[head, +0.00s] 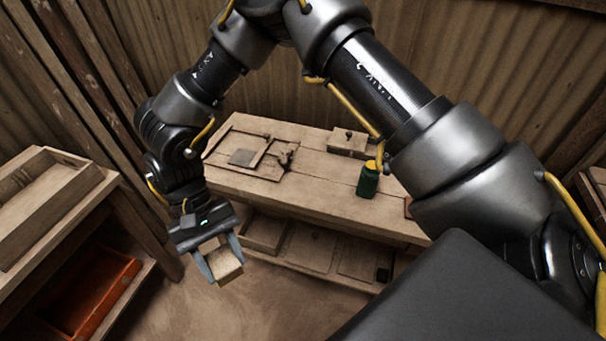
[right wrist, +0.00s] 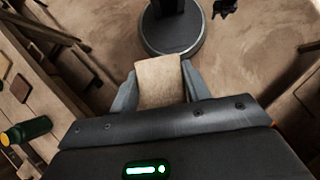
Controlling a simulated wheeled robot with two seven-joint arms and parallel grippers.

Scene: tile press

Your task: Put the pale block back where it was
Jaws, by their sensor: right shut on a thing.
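The pale block (head: 224,264) is held between the fingers of my right gripper (head: 219,261), which is shut on it. In the head view they hang over the floor, in front of the workbench and to the right of the left-hand shelf. In the right wrist view the pale block (right wrist: 158,82) sits between the two grey fingers, with the floor beyond it. A workbench (head: 310,193) stands behind, with a wooden frame and a grey tile (head: 242,157) on its top at the left. My left gripper does not show in the head view.
A green bottle with a yellow cap (head: 369,179) stands on the workbench, near a wooden box (head: 348,141). At the left are a wooden tray (head: 40,205) and an orange bin (head: 95,300) below. Open floor lies between.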

